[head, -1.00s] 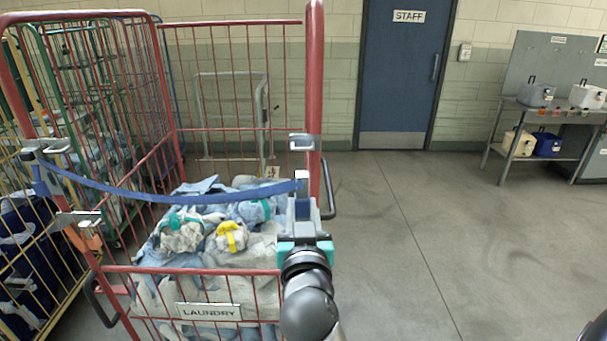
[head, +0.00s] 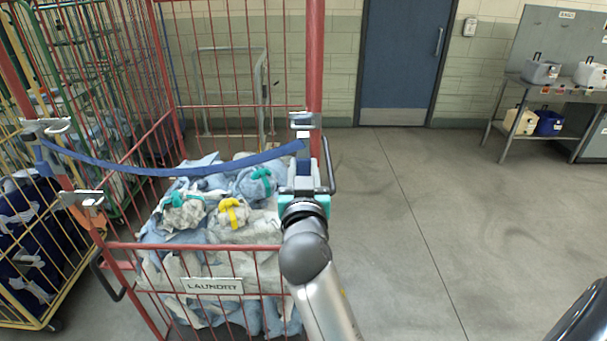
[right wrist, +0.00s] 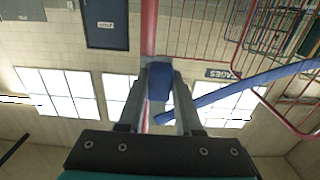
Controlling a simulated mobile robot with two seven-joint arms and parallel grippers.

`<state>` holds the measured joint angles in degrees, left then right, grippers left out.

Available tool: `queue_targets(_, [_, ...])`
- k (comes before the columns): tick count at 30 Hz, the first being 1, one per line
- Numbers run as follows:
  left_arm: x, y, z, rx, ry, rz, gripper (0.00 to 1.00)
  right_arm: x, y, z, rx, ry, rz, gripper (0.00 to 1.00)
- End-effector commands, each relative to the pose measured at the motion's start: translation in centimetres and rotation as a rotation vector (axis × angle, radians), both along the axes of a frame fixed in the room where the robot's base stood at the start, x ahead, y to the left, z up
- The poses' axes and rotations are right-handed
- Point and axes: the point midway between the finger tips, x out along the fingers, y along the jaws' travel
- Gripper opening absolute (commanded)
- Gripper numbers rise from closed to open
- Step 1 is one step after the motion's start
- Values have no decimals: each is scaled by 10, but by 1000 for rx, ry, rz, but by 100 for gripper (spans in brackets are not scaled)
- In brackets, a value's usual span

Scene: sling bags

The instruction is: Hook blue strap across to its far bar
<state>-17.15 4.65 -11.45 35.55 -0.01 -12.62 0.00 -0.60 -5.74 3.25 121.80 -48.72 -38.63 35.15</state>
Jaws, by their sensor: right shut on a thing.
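The blue strap (head: 180,170) runs across the open front of the red laundry cage from a metal bracket (head: 45,128) on the left post, sagging slightly. My right gripper (head: 303,150) is shut on the strap's free end, close to the right red post (head: 315,85). In the right wrist view the gripper (right wrist: 159,80) holds the blue end (right wrist: 160,82) between its fingers, and the strap trails off to the right. A metal bracket (head: 302,120) on the right post sits just above the gripper in the head view. Whether the strap end touches it cannot be told. My left gripper is not in view.
Laundry bundles with teal and yellow ties (head: 230,212) fill the cage behind the strap. A second, lower bracket (head: 82,198) is on the left post. Yellow and green cages crowd the left. The floor (head: 420,220) to the right is clear up to a metal table (head: 555,85).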

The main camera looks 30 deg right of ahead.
Motion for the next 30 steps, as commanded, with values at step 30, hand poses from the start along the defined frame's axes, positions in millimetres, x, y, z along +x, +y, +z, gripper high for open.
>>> queue_targets(30, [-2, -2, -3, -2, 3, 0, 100, 54, -33, 0, 0, 0, 0, 0])
